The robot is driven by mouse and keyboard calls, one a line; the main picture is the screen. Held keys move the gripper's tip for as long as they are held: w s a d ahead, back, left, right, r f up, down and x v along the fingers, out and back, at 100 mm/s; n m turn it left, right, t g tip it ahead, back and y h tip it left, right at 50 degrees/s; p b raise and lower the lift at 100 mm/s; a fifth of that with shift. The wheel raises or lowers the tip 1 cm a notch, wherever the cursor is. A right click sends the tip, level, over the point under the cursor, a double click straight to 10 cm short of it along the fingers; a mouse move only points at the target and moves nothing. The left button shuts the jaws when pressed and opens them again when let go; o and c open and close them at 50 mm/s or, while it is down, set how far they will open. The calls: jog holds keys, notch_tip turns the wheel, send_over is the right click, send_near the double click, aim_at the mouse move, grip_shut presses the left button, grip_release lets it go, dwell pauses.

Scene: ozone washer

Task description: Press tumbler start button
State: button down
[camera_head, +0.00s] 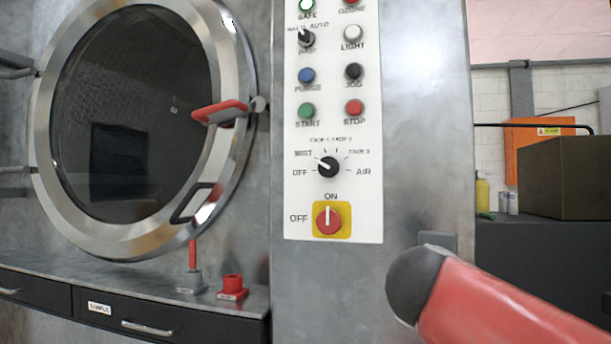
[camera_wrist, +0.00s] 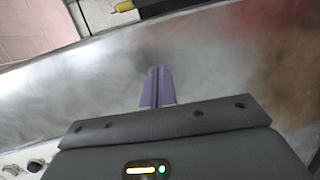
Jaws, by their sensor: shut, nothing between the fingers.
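The green START button (camera_head: 306,110) is on the white control panel (camera_head: 361,210) of the steel washer, left of the red STOP button (camera_head: 354,107) and below the blue button (camera_head: 306,75). Nothing covers it in the head view. In the wrist view my gripper (camera_wrist: 157,72) has its two purple fingers together, empty, in front of bare brushed metal. The START button cannot be made out in the wrist view. The gripper fingers do not show in the head view; a red and dark part of my arm shows at the lower right.
The round glass door (camera_head: 135,110) with its red handle (camera_head: 220,112) is left of the panel. A selector knob (camera_head: 328,167) and red ON/OFF switch (camera_head: 328,220) are below START. A brown box (camera_head: 570,178) stands at the right. Bare metal lies right of the panel.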

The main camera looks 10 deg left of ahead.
aim_at(300, 113)
jog(key=w+a+r+n+t, duration=0.3)
jog(key=a+r+n+t, duration=0.3)
jog(key=a+r, duration=0.7)
jog(key=s+a+r+n+t+y, duration=0.2)
jog(key=s+a+r+n+t, duration=0.1)
jog(key=a+r, duration=0.3)
jog(key=s+a+r+n+t+y, duration=0.2)
jog(key=a+r+n+t, duration=0.1)
jog(key=a+r+n, duration=0.2)
notch_tip(300, 113, up, 2)
jog(key=shift+s+a+r+y, duration=0.25)
jog(key=shift+s+a+y, duration=0.15)
jog(key=shift+w, duration=0.1)
jog(key=shift+w+d+p, duration=0.2)
jog(key=shift+w+p, duration=0.35)
jog(key=shift+w, duration=0.9)
jog(key=shift+w+d+p, duration=0.25)
jog(key=shift+w+p, duration=0.3)
jog(key=shift+w, duration=0.85)
jog(key=shift+w+d+p, duration=0.2)
jog(key=shift+w+p, duration=0.35)
jog(key=shift+w, duration=0.9)
jog(key=shift+w, duration=0.1)
jog(key=shift+w, duration=0.3)
